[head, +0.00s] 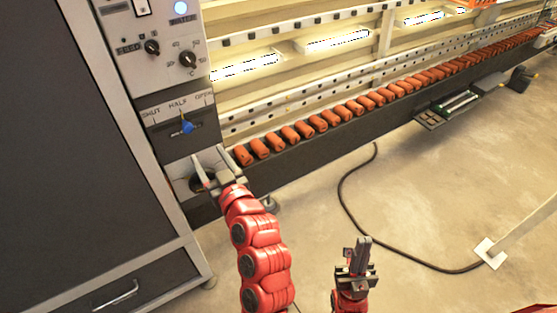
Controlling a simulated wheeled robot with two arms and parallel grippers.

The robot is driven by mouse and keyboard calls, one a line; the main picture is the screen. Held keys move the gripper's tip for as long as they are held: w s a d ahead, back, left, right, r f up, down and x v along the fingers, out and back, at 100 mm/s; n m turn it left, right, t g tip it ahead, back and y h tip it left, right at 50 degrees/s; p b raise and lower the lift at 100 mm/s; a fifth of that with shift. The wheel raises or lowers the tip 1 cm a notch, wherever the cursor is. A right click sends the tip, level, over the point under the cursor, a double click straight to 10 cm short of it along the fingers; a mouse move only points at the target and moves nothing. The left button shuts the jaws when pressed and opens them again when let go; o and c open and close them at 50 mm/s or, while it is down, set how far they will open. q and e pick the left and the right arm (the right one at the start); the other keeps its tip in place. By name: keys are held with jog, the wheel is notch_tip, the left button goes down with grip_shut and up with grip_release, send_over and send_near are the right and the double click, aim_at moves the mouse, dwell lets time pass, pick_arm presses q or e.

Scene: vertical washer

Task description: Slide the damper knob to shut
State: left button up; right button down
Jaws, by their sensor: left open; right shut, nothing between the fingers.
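The blue damper knob (187,127) sticks out from a slot on the damper panel (203,128), under the labels SHUT, HALF and OPEN. It stands near the HALF mark, between SHUT on the left and OPEN on the right. My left gripper (214,163) is open, with its fingers spread, below and slightly right of the knob. It looks apart from the knob. My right gripper (361,243) is shut and empty, low over the floor at the right, far from the panel.
A dark cabinet side (70,140) stands at the left. A long conveyor of orange rollers (330,118) runs off to the right. A black cable (343,190) lies on open floor.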

pick_arm(q)
jog(key=d+m+t+h, duration=0.5)
jog(key=d+m+h, duration=0.6)
jog(key=d, duration=0.5)
jog(key=shift+w+t+h+p, duration=0.35)
jog(key=shift+h+p, duration=0.1)
jog(key=shift+h, duration=0.15)
jog(key=shift+r, duration=0.1)
